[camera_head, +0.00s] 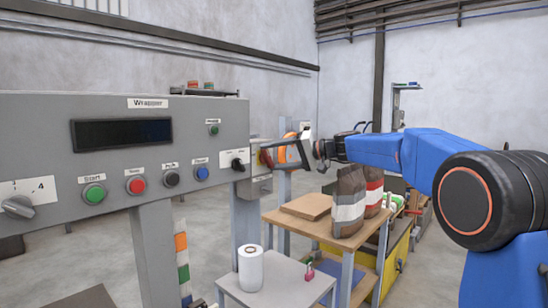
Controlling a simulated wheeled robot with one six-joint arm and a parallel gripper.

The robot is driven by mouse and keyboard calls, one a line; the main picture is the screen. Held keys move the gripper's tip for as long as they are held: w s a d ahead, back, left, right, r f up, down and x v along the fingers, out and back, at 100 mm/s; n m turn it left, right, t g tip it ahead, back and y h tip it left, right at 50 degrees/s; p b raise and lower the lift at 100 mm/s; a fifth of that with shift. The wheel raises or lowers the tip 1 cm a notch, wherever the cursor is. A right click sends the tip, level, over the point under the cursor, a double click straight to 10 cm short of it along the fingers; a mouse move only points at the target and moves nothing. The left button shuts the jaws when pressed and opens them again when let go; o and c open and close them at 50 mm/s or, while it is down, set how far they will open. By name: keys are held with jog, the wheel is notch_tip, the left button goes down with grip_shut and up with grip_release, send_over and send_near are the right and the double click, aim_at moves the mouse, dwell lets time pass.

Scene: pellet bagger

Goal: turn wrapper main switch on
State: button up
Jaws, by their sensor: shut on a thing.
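The grey wrapper panel (60,120), labelled "Wrapper", fills the left of the view. At its right end a grey box (258,187) carries the main switch (262,157), which has a yellow plate and a red handle. My gripper (268,155) reaches in from the right and is shut on the red handle. The fingers cover part of the handle, so its exact angle is hard to tell.
The panel has a dark display (122,134), a green start button (94,193), other buttons and a black selector knob (238,164) close to my gripper. Below stand a small table (285,285) with a white roll (250,268) and a wooden table (310,225) with bags (348,205).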

jog(key=m+y, duration=0.1)
jog(key=m, duration=0.1)
jog(key=f+m+y, duration=0.1)
jog(key=m, duration=0.2)
jog(key=shift+w+d, duration=0.1)
dwell(0.7)
jog(key=o, duration=1.1)
jog(key=shift+c, duration=0.2)
jog(key=v, duration=1.7)
jog(key=shift+d+f, duration=0.2)
jog(key=shift+f, duration=0.05)
